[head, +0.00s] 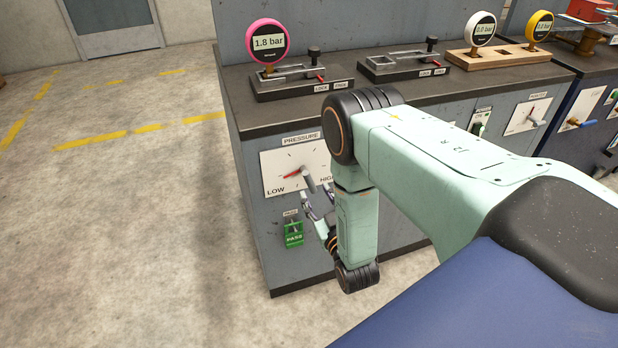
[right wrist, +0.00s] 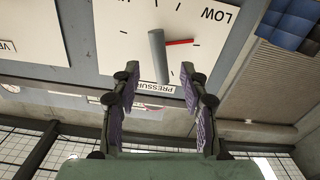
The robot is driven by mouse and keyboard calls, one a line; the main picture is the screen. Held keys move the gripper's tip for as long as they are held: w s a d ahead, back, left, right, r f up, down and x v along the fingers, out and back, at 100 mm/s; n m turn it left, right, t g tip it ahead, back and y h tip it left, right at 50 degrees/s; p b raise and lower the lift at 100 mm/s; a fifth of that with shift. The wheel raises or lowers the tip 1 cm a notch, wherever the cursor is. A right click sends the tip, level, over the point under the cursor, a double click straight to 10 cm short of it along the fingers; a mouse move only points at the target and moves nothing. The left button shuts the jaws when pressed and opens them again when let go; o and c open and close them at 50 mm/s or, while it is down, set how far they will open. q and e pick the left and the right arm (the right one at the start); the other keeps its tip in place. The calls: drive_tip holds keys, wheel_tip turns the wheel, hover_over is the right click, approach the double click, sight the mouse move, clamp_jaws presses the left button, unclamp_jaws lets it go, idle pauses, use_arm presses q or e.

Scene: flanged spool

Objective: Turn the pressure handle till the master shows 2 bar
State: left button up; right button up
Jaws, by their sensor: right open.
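The master gauge (head: 268,43) has a pink rim, stands in a clamp at the bench's left end and reads 1.8 bar. The white pressure panel (head: 275,163) is on the cabinet front below, marked LOW and HIGH. Its red pointer (head: 292,175) points toward the LOW side. The grey pressure handle (right wrist: 158,57) sticks out from the panel; it also shows in the head view (head: 309,181). My right gripper (right wrist: 159,75) is open, with the handle between its fingertips in the wrist picture. Neither finger visibly touches it. My left gripper is not in view.
A second clamp (head: 404,66) stands empty on the bench. A wooden rack (head: 505,54) holds a white gauge (head: 481,29) and a yellow gauge (head: 539,26), both at 0.0 bar. The floor at left is clear.

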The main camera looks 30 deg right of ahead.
sight(311, 185)
drive_tip(key=b+x, duration=0.1)
drive_tip(key=x, duration=0.6)
drive_tip(key=shift+r, duration=0.1)
clamp_jaws()
idle(0.3)
